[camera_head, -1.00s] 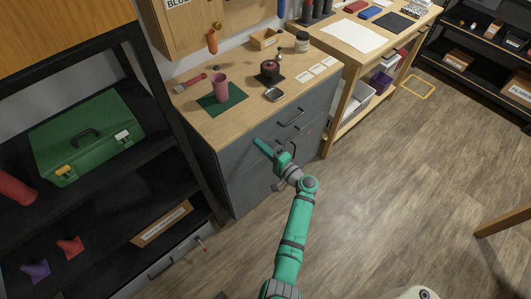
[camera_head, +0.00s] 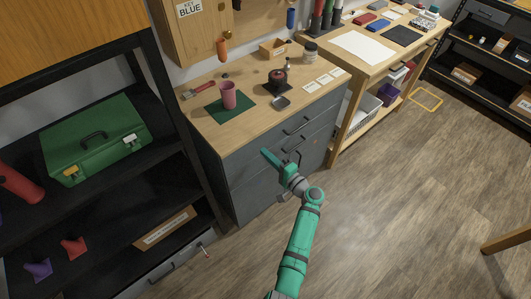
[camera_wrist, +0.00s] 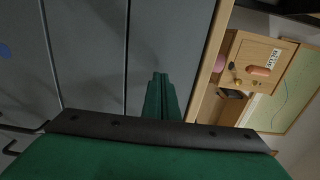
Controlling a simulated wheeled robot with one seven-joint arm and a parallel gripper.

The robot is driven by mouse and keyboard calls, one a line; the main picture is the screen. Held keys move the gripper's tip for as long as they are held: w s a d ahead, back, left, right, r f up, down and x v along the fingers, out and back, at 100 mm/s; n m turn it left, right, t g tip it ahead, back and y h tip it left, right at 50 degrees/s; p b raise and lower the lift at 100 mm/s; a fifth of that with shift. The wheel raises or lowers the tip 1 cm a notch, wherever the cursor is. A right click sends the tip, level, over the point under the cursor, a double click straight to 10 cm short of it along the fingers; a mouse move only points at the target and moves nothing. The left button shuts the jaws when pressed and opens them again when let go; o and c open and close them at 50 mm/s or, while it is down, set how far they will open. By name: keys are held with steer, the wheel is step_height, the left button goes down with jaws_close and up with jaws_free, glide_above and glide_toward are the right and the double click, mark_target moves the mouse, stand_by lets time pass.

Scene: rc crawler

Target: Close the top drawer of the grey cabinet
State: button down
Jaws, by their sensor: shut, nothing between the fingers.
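The grey cabinet (camera_head: 243,203) stands under a wooden worktop in the head view. Its top drawer (camera_head: 250,157) looks flush or nearly flush with the cabinet front, with a dark bar handle (camera_head: 297,126). My green gripper (camera_head: 265,153) is shut and empty, with its fingers at the left part of the top drawer's front, left of the handle. In the wrist view the shut fingers (camera_wrist: 160,78) point along the top drawer front (camera_wrist: 178,40), below the worktop edge. I cannot tell whether they touch it. My arm hides part of the lower drawers.
The worktop (camera_head: 205,125) holds a pink cup (camera_head: 228,95) on a green mat and several small items. A dark shelf with a green toolbox (camera_head: 96,140) stands close on the left. A workbench (camera_head: 345,85) adjoins on the right. The floor (camera_head: 400,200) to the right is open.

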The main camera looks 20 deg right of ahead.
steer(key=v, duration=1.2)
steer(key=s+a+f+n+g+h, duration=0.2)
steer(key=s+a+f+g+h, duration=0.25)
steer(key=s+a+f, duration=0.9)
steer(key=s+a+f+n+g+h, duration=0.1)
steer(key=s+a+f+n+g, duration=0.1)
steer(key=s, duration=0.4)
steer(key=s+a+r+n+t, duration=0.1)
steer(key=s+a+r+n, duration=0.2)
steer(key=r, duration=0.6)
steer(key=s+a+r+n+t, duration=0.2)
steer(key=s+a+r+n, duration=0.2)
steer(key=s+a+r, duration=0.2)
steer(key=s+a+r+n+t, duration=0.1)
steer(key=s+a+r+n, duration=0.2)
steer(key=r, duration=0.8)
steer(key=s+a, duration=0.2)
steer(key=s, duration=0.1)
steer(key=shift+r+n, duration=0.3)
steer(key=shift+n, duration=0.1)
steer(key=shift+t+y, duration=0.25)
